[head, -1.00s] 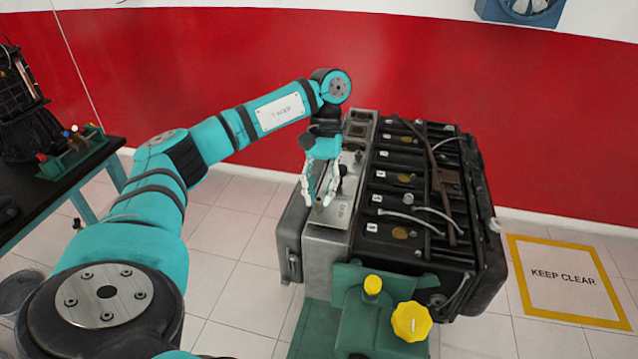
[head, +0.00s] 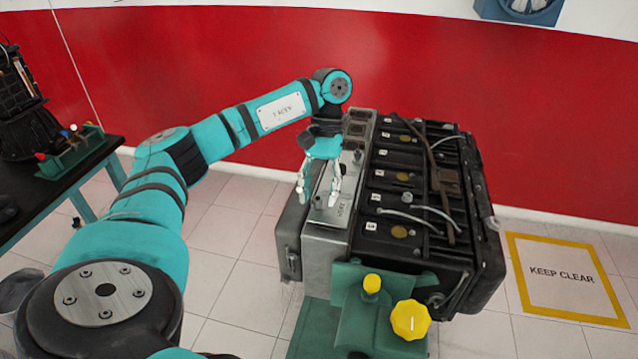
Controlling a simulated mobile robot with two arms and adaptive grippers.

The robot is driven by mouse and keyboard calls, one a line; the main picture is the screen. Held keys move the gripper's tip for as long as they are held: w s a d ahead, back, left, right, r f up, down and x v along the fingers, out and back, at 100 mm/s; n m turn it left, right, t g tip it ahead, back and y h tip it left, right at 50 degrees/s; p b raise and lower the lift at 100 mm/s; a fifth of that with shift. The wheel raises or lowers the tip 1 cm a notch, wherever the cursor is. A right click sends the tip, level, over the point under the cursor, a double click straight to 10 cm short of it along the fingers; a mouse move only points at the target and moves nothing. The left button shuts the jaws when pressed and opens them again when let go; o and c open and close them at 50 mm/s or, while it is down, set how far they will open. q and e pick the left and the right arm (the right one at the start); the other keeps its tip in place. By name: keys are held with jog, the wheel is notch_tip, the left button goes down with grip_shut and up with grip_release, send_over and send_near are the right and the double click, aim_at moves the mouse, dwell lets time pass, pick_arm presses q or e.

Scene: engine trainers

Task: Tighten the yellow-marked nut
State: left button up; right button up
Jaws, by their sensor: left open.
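The engine (head: 415,205) is a black block with a grey metal strip (head: 328,240) along its left side. My left gripper (head: 318,201) points down over this strip, with its two pale fingers spread apart. I see nothing held between the fingers. Small dark fittings (head: 357,157) stand on the strip just behind and right of the gripper. I cannot make out a yellow mark on any nut; the fingers and the gripper body cover part of the strip. My right gripper is not in view.
A green stand with a yellow knob (head: 410,319) and a yellow cap (head: 372,284) is at the engine's near end. A dark workbench (head: 70,190) stands at left. The floor at right, with a KEEP CLEAR sign (head: 562,274), is free.

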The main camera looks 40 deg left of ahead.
pick_arm(q)
jog(key=v, duration=1.2)
jog(key=shift+w+a+f, duration=0.1)
dwell(0.5)
